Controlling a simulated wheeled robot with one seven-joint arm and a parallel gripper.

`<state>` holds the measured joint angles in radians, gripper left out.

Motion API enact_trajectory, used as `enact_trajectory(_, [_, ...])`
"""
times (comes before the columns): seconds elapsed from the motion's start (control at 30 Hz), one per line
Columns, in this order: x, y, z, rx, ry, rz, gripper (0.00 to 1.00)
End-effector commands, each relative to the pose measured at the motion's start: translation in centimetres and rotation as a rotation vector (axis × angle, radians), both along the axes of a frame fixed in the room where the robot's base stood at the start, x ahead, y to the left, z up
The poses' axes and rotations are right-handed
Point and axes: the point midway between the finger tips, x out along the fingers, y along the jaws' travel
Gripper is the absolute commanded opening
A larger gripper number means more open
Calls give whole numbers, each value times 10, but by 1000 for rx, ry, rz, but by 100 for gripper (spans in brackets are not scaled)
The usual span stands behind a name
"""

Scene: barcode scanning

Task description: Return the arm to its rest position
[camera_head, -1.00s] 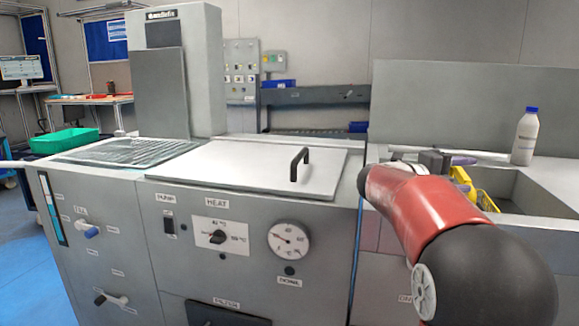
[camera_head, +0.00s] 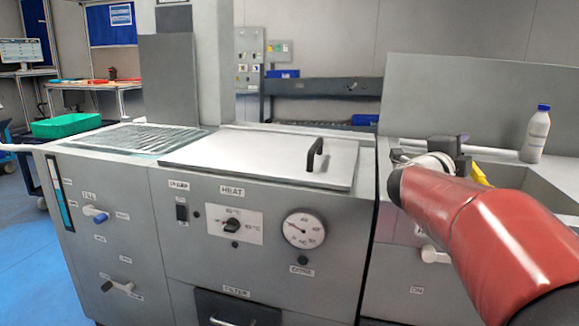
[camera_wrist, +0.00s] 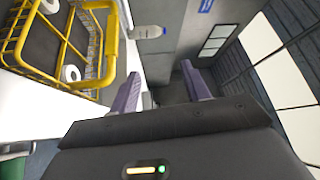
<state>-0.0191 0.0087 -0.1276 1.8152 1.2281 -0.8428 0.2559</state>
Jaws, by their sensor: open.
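My gripper (camera_wrist: 160,90) shows in the wrist view with its two purple fingers spread and nothing between them. It is open. In the head view, my red arm link reaches in from the lower right, and the dark gripper end is above the sink area at right; its fingers are not clear there. A yellow wire basket (camera_wrist: 62,45) with white ring-shaped items is at the upper left of the wrist view, apart from the fingers. In the head view only a bit of the yellow basket (camera_head: 480,174) shows behind my arm.
A white bottle with a blue cap (camera_head: 536,135) stands on the right counter. A grey machine with a closed, handled lid (camera_head: 265,158) fills the middle. A green bin (camera_head: 66,125) is at left. Blue floor (camera_head: 40,270) is open at lower left.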

Motion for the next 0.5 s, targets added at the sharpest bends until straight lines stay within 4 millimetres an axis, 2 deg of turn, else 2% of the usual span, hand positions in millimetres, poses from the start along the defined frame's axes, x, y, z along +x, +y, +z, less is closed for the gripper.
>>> enact_trajectory(0.13, [-3,38,7,-106,102,239,47])
enact_trajectory(0.27, [-20,94,-8,-250,277,526,47])
enact_trajectory(0.3, [-30,114,-18,-303,346,620,47])
enact_trajectory(0.37, [-49,141,-38,-383,458,752,47])
enact_trajectory(0.4, [-64,162,-55,-444,537,845,47])
enact_trajectory(0.47, [-92,183,-84,-525,662,967,47])
enact_trajectory(0.5, [-113,188,-105,-568,753,1033,47])
